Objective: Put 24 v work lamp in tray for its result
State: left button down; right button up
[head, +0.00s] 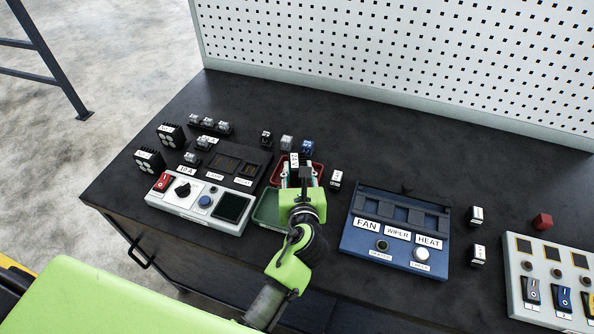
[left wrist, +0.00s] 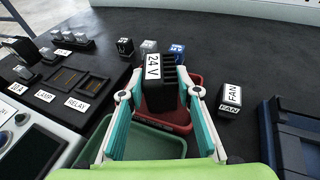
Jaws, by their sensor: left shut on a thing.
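My left gripper (head: 297,175) is shut on a black finned block, the 24 V work lamp (left wrist: 158,90), with a white "24 V" label. In the left wrist view the gripper's fingers (left wrist: 160,97) are on either side of the lamp. The lamp is over the red tray (left wrist: 197,84); I cannot tell whether it touches the tray floor. The green tray (left wrist: 150,147) lies in front of the red one. In the head view my arm hides much of the red tray (head: 319,170) and part of the green tray (head: 266,211). My right gripper is not in view.
A grey-white test panel (head: 200,200) with a red switch stands left of the trays. A blue FAN/WIPER/HEAT panel (head: 395,257) stands to the right. A small FAN block (head: 336,179) sits close to the red tray's right. Several small blocks stand behind the trays. Two black lamp blocks (head: 150,159) stand far left.

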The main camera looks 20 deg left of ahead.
pick_arm(q)
jog(key=shift+f, duration=0.1)
jog(key=c, duration=1.5)
grip_release()
jog(key=shift+f, duration=0.1)
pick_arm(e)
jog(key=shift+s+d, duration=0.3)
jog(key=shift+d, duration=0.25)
pick_arm(q)
jog(key=shift+r, duration=0.2)
jog(key=shift+s+d+r+p, duration=0.1)
jog(key=shift+s+r+p, duration=0.05)
jog(key=shift+s+p, duration=0.2)
jog(key=p+v, duration=0.4)
jog(key=v, duration=0.7)
jog(key=shift+s, duration=0.1)
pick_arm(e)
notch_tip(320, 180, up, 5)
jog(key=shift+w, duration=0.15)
